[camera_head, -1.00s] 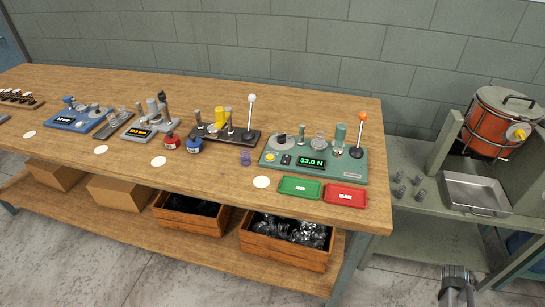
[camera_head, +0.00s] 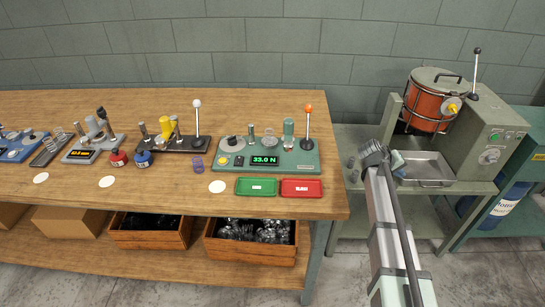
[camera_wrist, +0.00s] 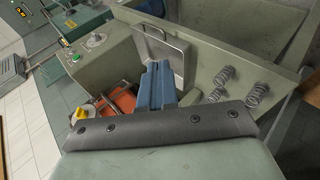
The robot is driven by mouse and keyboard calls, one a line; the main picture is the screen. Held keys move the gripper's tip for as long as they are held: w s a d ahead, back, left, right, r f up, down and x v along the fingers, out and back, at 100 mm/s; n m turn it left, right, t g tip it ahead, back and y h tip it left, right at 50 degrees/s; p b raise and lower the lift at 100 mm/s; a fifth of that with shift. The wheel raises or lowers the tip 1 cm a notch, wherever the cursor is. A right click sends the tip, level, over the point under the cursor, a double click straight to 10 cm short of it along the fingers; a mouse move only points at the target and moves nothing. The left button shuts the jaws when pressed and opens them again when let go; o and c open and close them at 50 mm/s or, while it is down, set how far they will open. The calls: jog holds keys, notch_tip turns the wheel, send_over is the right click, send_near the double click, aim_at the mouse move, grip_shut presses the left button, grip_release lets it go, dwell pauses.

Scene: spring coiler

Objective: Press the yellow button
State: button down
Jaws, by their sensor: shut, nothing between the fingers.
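A small yellow button (camera_head: 222,160) sits at the front left of the green spring tester (camera_head: 225,172), beside its 33.0 N display, in the head view. My gripper (camera_head: 397,161) is well to the right of the tester, over the side bench near the metal tray. In the wrist view my gripper (camera_wrist: 158,70) shows as blue fingers, shut and empty, pointing towards the tray and the orange drum. The yellow button is not visible in the wrist view.
The orange drum (camera_head: 428,112) with a yellow knob and the metal tray (camera_head: 430,178) stand on the side bench. Springs (camera_wrist: 258,94) lie beside the tray. Green (camera_head: 256,187) and red (camera_head: 301,188) trays sit before the tester. A white-knobbed lever (camera_head: 196,105) rises left of it.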

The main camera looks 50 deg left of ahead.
jog(key=s+a+r+n+t+y, duration=0.1)
jog(key=s+a+r+t, duration=0.15)
jog(key=a+r, duration=1.25)
jog(key=s+a+r+y, duration=0.1)
jog(key=s+a+r, duration=0.5)
jog(key=a+r, duration=0.15)
jog(key=m+g+y, duration=0.2)
jog(key=m, duration=0.1)
send_over(220, 161)
notch_tip(220, 161, down, 5)
jog(key=shift+r, duration=0.1)
jog(key=shift+f, duration=4.4)
